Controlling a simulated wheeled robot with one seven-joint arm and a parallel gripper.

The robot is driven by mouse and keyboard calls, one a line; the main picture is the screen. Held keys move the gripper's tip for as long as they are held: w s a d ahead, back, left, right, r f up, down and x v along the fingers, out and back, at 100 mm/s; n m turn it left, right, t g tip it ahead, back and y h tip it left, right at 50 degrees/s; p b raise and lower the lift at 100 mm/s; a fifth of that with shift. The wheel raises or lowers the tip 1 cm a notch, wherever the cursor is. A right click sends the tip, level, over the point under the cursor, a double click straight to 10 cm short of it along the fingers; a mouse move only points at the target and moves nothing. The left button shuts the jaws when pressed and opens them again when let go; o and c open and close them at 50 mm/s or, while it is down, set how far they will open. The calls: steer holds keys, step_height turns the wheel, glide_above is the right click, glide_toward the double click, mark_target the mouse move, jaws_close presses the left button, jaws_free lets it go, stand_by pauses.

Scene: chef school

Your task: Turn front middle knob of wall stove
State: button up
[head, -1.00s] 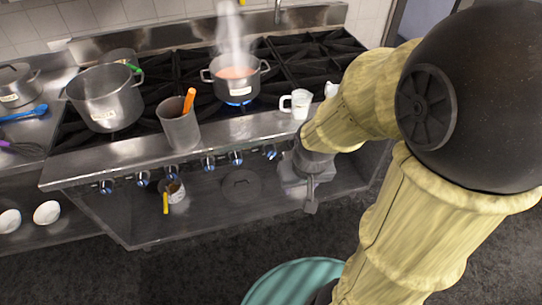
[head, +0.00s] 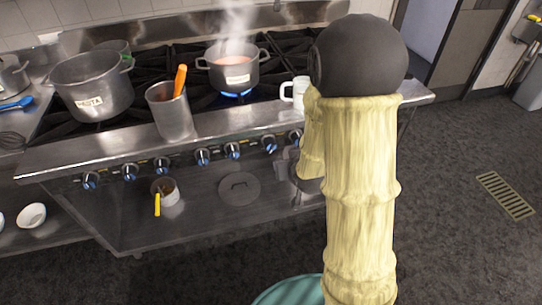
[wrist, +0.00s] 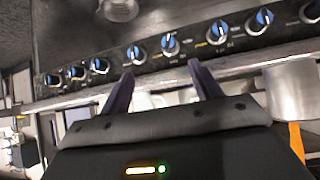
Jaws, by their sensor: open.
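The wall stove (head: 60,156) has a row of dark knobs with blue and white faces along its front. Near the middle of the row in the head view are one knob (head: 202,156) and another (head: 233,150). In the wrist view, which looks upside down, my gripper (wrist: 163,74) is open with nothing between its two dark fingers. It points toward the knob row, with one knob (wrist: 136,54) and another (wrist: 170,43) just beyond the fingertips, apart from them. Which is the front middle knob I cannot tell. My arm hides the gripper in the head view.
On the stove stand a large pot (head: 92,88), a steaming pot (head: 231,68) over a blue flame, a metal utensil container (head: 172,115) at the front edge and a white mug (head: 298,94). Lower shelf items include a small pot (head: 168,192). Floor at right is clear.

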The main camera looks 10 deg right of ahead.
mark_target(272, 148)
steer(key=w+f+t+y+b, duration=0.1)
steer(key=w+f+t+b, duration=0.2)
steer(key=f+t+b, duration=0.5)
step_height(272, 148, down, 5)
steer(key=b, duration=0.4)
steer(key=shift+w+y, duration=0.35)
steer(key=shift+y, duration=0.05)
steer(key=shift+w+b, duration=0.15)
steer(key=shift+b, duration=0.2)
steer(key=w+b, duration=0.1)
steer(key=w, duration=0.4)
steer(key=w+a+b, duration=0.1)
steer(key=w+b, duration=0.1)
steer(key=w, duration=0.4)
steer(key=w+b, duration=0.2)
steer(key=w, duration=0.4)
steer(key=shift+a, duration=0.2)
